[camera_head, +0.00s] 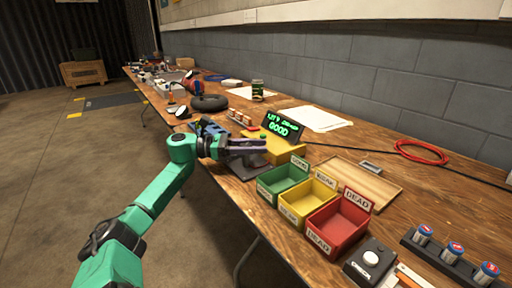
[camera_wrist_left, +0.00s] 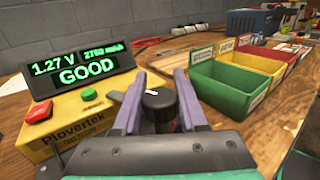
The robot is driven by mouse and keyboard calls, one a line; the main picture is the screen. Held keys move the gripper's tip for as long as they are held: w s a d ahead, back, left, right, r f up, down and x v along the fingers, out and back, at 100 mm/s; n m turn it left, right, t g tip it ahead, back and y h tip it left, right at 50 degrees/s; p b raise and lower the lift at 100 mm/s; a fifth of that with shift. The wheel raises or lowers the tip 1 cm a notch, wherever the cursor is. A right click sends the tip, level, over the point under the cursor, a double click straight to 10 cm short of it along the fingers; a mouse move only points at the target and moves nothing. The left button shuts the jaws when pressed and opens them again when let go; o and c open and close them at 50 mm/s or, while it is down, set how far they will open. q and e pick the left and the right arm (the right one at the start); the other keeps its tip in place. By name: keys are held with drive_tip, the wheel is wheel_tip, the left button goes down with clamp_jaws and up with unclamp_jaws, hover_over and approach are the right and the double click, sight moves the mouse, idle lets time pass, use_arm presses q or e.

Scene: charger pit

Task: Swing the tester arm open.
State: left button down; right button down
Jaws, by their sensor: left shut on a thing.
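The yellow tester (camera_head: 287,149) stands on the wooden bench, its lit display (camera_head: 282,126) reading GOOD. In the left wrist view the tester (camera_wrist_left: 65,135) shows a red and a green button, and its display (camera_wrist_left: 80,74) reads 1.27 V. My left gripper (camera_head: 262,146) is beside the tester, over a dark base. In the left wrist view its purple fingers (camera_wrist_left: 159,82) are shut on a black knob (camera_wrist_left: 158,102) with a white mark, which looks like part of the tester arm. The rest of that arm is mostly hidden. My right gripper is out of view.
Green (camera_head: 271,196), yellow (camera_head: 300,214) and red (camera_head: 329,237) bins stand right in front of the tester. A wooden tray (camera_head: 370,185), a black box with a white button (camera_head: 370,260) and a rack of cells (camera_head: 440,262) lie further right.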

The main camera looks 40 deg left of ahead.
use_arm(q)
drive_tip(key=c, duration=0.5)
unclamp_jaws()
drive_tip(key=shift+d+f, duration=0.15)
drive_tip(key=shift+f, duration=0.05)
drive_tip(key=shift+o, duration=0.3)
drive_tip(key=shift+w, duration=0.1)
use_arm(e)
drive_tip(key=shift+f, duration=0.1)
use_arm(q)
drive_tip(key=shift+r, duration=0.1)
drive_tip(key=v, duration=1.4)
drive_tip(key=shift+b, duration=0.35)
drive_tip(key=shift+a, duration=0.2)
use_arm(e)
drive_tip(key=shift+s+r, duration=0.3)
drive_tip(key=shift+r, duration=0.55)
use_arm(q)
drive_tip(key=shift+c, duration=0.4)
